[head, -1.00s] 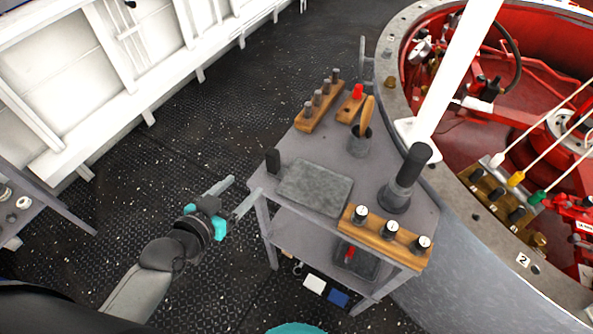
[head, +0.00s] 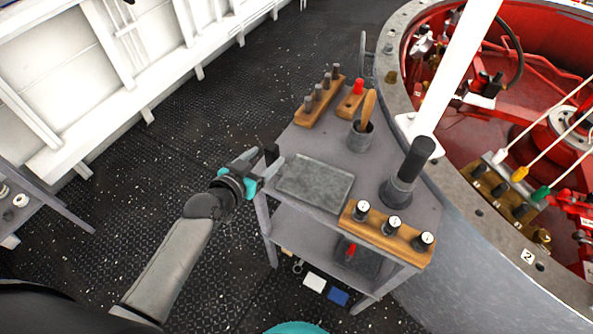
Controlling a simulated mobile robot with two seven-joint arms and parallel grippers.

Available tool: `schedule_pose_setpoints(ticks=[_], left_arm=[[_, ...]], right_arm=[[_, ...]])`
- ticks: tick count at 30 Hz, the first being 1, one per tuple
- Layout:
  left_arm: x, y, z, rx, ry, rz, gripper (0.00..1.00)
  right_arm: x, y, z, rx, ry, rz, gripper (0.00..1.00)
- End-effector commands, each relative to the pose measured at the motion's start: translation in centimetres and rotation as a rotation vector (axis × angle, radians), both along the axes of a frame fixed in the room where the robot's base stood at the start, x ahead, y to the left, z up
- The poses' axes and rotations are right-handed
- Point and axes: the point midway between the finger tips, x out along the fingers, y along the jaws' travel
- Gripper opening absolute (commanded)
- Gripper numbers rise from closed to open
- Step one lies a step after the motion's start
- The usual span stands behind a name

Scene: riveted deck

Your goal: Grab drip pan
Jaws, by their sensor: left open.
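The drip pan appears to be the shallow grey rectangular tray (head: 318,184) lying flat on top of the grey cart (head: 330,140). A dark upright block (head: 272,153) stands at the pan's left end, by the cart's edge; I cannot tell if it is joined to the pan. My left gripper (head: 269,161) is open at the cart's left edge. Its two fingers point at the dark block, one to each side of it in the picture. I cannot tell if they touch it. My right gripper is not in view.
A wooden block with black knobs (head: 388,231) lies right of the pan, near a dark cylinder (head: 410,170). A cup with a wooden handle (head: 362,135) and a peg rack (head: 318,103) stand behind. The red-lined ring (head: 450,170) borders the cart's right side. Open deck lies left.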

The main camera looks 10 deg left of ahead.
Motion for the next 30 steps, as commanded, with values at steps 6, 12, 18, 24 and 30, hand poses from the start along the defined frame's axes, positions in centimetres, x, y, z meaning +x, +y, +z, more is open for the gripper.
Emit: schedule_pose_setpoints(ticks=[6, 12, 18, 24, 30], left_arm=[[2.7, -0.5, -1.5, -0.001, -0.001, 0.001, 0.72], [3.9, -0.9, -2.0, 0.000, 0.000, 0.001, 0.72], [4.0, -0.9, -2.0, 0.000, 0.000, 0.000, 0.72], [4.0, -0.9, -1.9, 0.000, 0.000, 0.001, 0.55], [3.9, -0.9, -1.9, 0.000, 0.000, 0.001, 0.32]], right_arm=[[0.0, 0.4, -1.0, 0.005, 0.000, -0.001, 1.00], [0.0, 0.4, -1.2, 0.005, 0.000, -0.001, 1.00], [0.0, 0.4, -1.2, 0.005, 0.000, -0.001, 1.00], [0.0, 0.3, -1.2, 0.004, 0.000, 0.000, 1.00], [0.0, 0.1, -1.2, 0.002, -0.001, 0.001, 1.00]])
